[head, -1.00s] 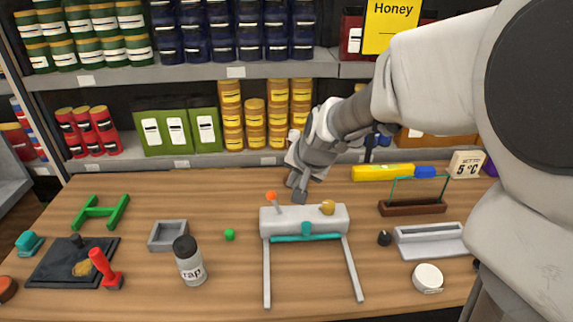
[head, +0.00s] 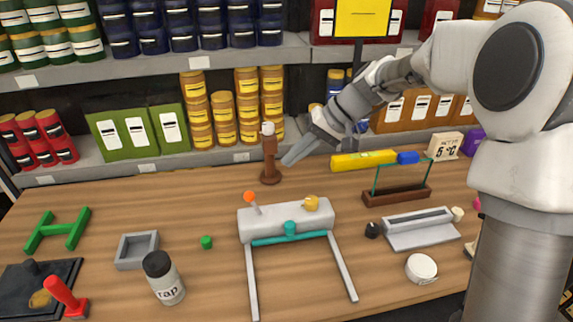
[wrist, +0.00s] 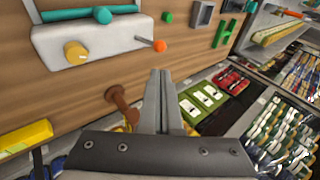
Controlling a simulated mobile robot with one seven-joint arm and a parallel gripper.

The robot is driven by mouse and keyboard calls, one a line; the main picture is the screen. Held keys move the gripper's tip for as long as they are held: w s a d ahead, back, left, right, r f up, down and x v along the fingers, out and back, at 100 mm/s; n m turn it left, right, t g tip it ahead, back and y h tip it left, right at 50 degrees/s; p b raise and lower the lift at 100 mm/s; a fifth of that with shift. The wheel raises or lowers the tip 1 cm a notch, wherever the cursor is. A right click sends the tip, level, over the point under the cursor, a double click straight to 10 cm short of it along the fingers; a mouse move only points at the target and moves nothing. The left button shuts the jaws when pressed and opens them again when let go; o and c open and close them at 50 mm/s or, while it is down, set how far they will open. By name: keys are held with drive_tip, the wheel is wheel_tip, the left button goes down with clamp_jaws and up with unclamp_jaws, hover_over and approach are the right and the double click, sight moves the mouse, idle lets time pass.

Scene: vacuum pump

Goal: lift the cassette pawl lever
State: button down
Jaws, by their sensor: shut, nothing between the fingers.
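A pale grey device (head: 285,219) with two long legs stands in the middle of the table; I take it for the cassette. A thin lever with an orange ball tip (head: 249,197) rises from its left end. A yellow knob (head: 311,203) and a teal bar (head: 290,238) are also on it. In the wrist view the device (wrist: 100,40) is at top left, with the orange tip (wrist: 159,46) at its right end. My gripper (head: 286,163) is shut and empty, behind and above the device, apart from the lever. The shut fingers show in the wrist view (wrist: 160,75).
A brown post with a pale top (head: 269,160) stands close to my fingers, and shows left of them in the wrist view (wrist: 120,100). A yellow bar (head: 362,160) and a brown rack (head: 396,195) lie to the right. A labelled jar (head: 163,280) stands front left. Shelves are behind.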

sight(250, 195)
drive_tip(key=x, duration=1.2)
drive_tip(key=shift+a+f+p, duration=0.1)
drive_tip(key=shift+f+p, duration=0.05)
drive_tip(key=shift+p, duration=0.2)
drive_tip(key=shift+f, duration=0.1)
drive_tip(key=shift+s+a+f+b, duration=0.1)
drive_tip(key=shift+a+f+b, duration=0.2)
drive_tip(key=shift+a+b, duration=0.35)
drive_tip(key=shift+s+r, duration=0.15)
